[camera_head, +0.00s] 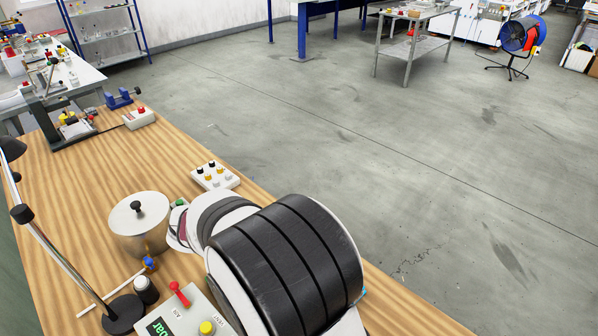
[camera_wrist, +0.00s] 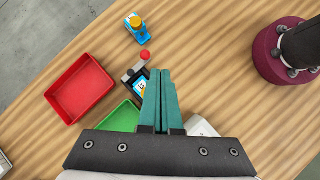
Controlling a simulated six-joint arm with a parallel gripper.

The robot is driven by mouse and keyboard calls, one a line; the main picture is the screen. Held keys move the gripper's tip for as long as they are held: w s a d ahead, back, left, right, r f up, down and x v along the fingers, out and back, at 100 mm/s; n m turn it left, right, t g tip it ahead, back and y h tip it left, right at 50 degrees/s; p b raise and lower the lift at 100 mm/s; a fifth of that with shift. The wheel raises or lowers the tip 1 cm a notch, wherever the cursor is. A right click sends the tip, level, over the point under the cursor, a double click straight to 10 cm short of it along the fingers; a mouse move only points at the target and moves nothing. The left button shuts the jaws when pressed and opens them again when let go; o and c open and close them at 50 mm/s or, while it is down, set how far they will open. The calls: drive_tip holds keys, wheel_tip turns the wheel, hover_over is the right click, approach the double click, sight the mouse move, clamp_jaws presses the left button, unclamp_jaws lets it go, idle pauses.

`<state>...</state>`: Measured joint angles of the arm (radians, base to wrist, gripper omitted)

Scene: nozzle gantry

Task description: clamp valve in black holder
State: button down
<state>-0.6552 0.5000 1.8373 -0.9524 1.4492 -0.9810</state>
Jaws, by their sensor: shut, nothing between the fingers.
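In the wrist view, my gripper (camera_wrist: 160,72) has two teal fingers, pressed together with nothing between them. It hangs over the wooden table. A small blue piece with a yellow top (camera_wrist: 138,27), which looks like the valve, stands apart, beyond the fingertips. A black fixture (camera_wrist: 132,76), possibly the holder, lies just left of the fingertips. A red knob (camera_wrist: 145,55) sits by its far end. A blue part with a pale face shows beside the fixture, partly hidden by my fingers. In the head view my arm covers the foreground, and my fingers cannot be made out.
A red tray (camera_wrist: 80,90) and a green tray (camera_wrist: 122,117) lie left of my fingers. In the head view, a lidded steel pot (camera_head: 139,228), a lamp (camera_head: 60,245), a red-lever box (camera_head: 185,315) and a button box (camera_head: 215,176) stand on the wooden table (camera_head: 85,190).

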drive_tip(key=w+a+f+n, duration=0.1)
drive_tip(key=a+f+n+t, duration=0.1)
drive_tip(key=a+n, duration=0.1)
drive_tip(key=shift+w+f+h, duration=0.1)
drive_tip(key=shift+w+h, duration=0.25)
drive_tip(key=shift+h, duration=0.05)
drive_tip(key=shift+d+f, duration=0.1)
drive_tip(key=shift+d, duration=0.05)
drive_tip(key=x, duration=1)
